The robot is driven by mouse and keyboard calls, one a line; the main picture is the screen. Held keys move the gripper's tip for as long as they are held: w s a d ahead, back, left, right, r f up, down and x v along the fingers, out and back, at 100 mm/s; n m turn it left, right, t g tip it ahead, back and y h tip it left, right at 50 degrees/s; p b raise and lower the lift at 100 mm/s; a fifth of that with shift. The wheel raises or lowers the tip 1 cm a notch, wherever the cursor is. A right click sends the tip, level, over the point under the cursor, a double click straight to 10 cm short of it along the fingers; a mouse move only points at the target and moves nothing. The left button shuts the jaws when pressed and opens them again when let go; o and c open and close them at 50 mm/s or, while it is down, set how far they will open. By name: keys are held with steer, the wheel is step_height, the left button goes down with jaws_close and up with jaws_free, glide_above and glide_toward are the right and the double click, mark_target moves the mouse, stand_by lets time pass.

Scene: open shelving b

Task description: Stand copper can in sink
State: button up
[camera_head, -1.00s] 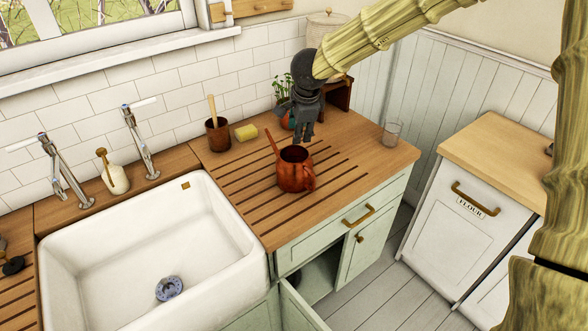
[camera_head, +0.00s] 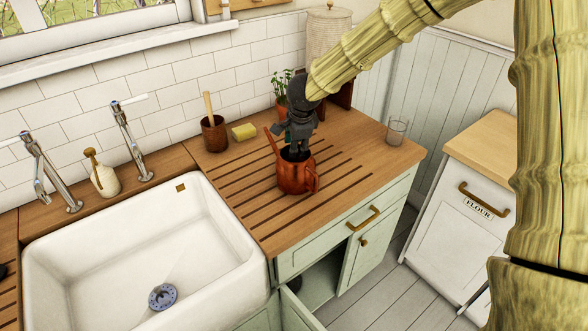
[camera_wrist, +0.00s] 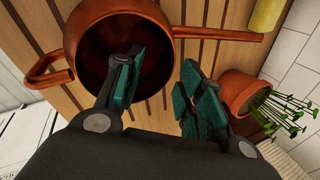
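The copper can (camera_head: 297,180) stands upright on the slatted wooden drainboard, right of the sink, spout toward the back left and handle to the right. The white sink (camera_head: 105,272) is empty apart from its drain. My gripper (camera_head: 298,155) points down at the can's open top. In the wrist view my gripper (camera_wrist: 162,88) is open, with one green-padded finger over or inside the mouth of the can (camera_wrist: 73,38) and the other outside its wall. A gap shows between the fingers and the wall; I cannot tell whether either touches.
Behind the can are a brown pot with a wooden handle (camera_head: 214,136), a yellow sponge (camera_head: 244,132) and a potted plant (camera_head: 283,105). A glass (camera_head: 396,131) stands at the right. Two taps and a soap bottle (camera_head: 104,177) line the sink's back edge.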

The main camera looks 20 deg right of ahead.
steer(key=shift+a+p+x, duration=0.2)
steer(key=shift+p+x, duration=0.1)
steer(key=shift+x, duration=0.65)
steer(key=shift+a+p+x, duration=0.25)
steer(key=shift+p+x, duration=0.05)
steer(key=shift+x, duration=0.65)
steer(key=shift+w+f, duration=0.4)
steer(key=shift+f, duration=0.25)
jaws_close()
